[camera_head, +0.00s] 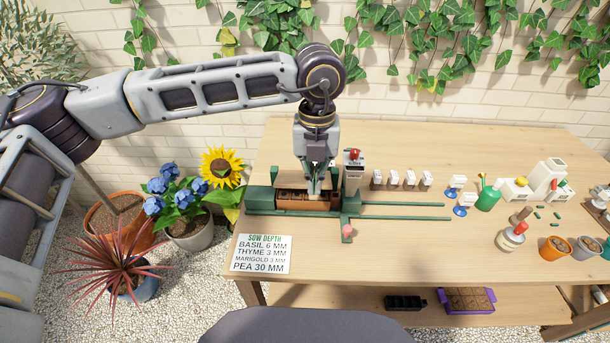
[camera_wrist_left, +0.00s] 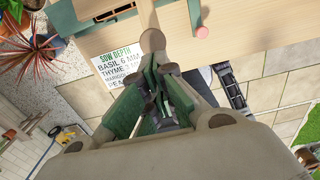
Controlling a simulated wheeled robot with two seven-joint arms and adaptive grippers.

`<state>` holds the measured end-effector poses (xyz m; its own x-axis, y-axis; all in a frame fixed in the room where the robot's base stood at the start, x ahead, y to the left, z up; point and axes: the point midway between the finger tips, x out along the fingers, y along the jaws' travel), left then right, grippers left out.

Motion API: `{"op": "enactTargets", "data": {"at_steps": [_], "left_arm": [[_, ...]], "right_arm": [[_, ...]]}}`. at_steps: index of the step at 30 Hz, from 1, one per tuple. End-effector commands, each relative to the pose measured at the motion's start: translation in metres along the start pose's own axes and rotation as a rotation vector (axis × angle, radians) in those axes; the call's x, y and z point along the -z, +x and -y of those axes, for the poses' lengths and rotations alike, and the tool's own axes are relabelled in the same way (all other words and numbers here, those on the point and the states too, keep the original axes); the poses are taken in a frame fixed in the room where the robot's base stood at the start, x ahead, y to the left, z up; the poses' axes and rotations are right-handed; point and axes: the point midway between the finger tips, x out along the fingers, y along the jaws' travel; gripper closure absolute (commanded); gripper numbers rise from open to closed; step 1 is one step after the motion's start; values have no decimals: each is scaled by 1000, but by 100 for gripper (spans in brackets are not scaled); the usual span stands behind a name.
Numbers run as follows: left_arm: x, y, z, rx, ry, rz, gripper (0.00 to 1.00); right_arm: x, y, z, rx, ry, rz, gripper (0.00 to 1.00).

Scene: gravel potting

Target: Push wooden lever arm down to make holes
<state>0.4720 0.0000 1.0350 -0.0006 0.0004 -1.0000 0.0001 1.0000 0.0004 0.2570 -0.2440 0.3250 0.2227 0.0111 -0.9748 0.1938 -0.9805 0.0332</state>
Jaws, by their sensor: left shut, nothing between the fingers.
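My left gripper (camera_head: 315,188) points down over the green press frame (camera_head: 263,200) on the table. Its fingers are shut and empty. In the left wrist view the shut fingertips (camera_wrist_left: 160,68) are close to the rounded end of the wooden lever arm (camera_wrist_left: 152,40). I cannot tell whether they touch it. In the head view the lever is mostly hidden behind my gripper. A brown soil tray (camera_head: 292,204) sits in the press frame below the fingers. My right gripper is not in view.
A sign with sow depths (camera_head: 262,254) lies at the table's front left. A pink knob (camera_head: 347,231) ends a green bar near the front edge. Small white-labelled blocks (camera_head: 393,178) line up to the right. A green watering can (camera_head: 487,198) and pots (camera_head: 555,248) stand further right.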

Motion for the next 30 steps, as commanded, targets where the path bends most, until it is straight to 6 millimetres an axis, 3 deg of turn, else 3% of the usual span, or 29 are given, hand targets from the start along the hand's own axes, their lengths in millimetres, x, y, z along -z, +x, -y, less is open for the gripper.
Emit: {"op": "enactTargets", "data": {"at_steps": [21,30], "left_arm": [[0,-44,0,0,0,1,100],[0,-47,0,0,0,0,100]], "right_arm": [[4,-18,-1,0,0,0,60],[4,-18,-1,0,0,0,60]]}}
